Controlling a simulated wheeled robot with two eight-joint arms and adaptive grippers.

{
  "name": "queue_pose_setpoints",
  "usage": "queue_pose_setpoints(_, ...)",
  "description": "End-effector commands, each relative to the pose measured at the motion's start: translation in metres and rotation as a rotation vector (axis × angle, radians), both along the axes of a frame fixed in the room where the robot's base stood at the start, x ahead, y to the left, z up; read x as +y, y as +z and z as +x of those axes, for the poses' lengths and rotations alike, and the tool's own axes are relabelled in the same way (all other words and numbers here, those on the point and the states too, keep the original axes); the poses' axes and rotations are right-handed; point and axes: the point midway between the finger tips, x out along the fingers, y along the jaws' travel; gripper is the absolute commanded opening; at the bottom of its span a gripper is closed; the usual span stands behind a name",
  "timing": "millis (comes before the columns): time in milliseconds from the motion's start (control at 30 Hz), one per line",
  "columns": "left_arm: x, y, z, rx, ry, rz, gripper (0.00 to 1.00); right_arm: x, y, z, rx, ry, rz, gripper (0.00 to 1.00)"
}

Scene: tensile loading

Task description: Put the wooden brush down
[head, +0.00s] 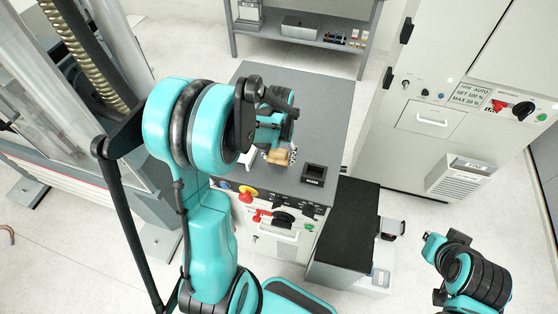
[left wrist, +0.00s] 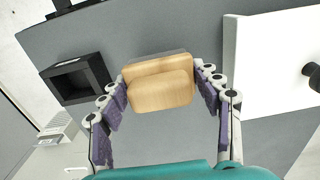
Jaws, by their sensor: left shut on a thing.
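The wooden brush (left wrist: 160,90) is a light-wood block with a grey strip along its far side. It sits between the two fingers of my left gripper (left wrist: 160,77), which is shut on it. In the head view the brush (head: 279,157) shows small beneath my left wrist, over the grey bench top (head: 325,120). I cannot tell whether it touches the surface. My left gripper (head: 274,146) is partly covered by my own arm there.
A black open square holder (head: 314,174) stands just right of the brush; it also shows in the left wrist view (left wrist: 78,78). A white block (left wrist: 265,65) lies on the other side. Free grey surface lies beyond. Control knobs line the bench front, and a white cabinet (head: 430,120) stands right.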

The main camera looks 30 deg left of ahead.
Motion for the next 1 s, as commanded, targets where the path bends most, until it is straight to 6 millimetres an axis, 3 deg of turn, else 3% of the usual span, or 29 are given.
queue_pose_setpoints(200, 0.0, -0.03, 0.0, 0.0, 0.0, 0.0, 0.41, 0.0, -0.004, 0.0, 0.0, 0.0, 0.0, 0.0)
queue_pose_setpoints(600, 0.0, -0.035, 0.0, 0.0, 0.001, 0.0, 0.41, 0.0, -0.008, 0.0, 0.0, 0.0, 0.0, 0.0)
queue_pose_setpoints(633, 0.0, -0.035, 0.0, 0.0, 0.001, 0.0, 0.66, 0.0, -0.008, 0.0, 0.0, 0.0, 0.0, 0.0)
queue_pose_setpoints(700, 0.0, -0.034, 0.0, 0.0, 0.001, 0.0, 0.84, 0.0, -0.007, 0.0, 0.0, 0.0, 0.0, 0.0)
queue_pose_setpoints(1000, 0.0, -0.033, 0.0, 0.0, 0.001, 0.0, 0.84, 0.0, -0.006, 0.0, 0.0, 0.0, 0.0, 0.0)
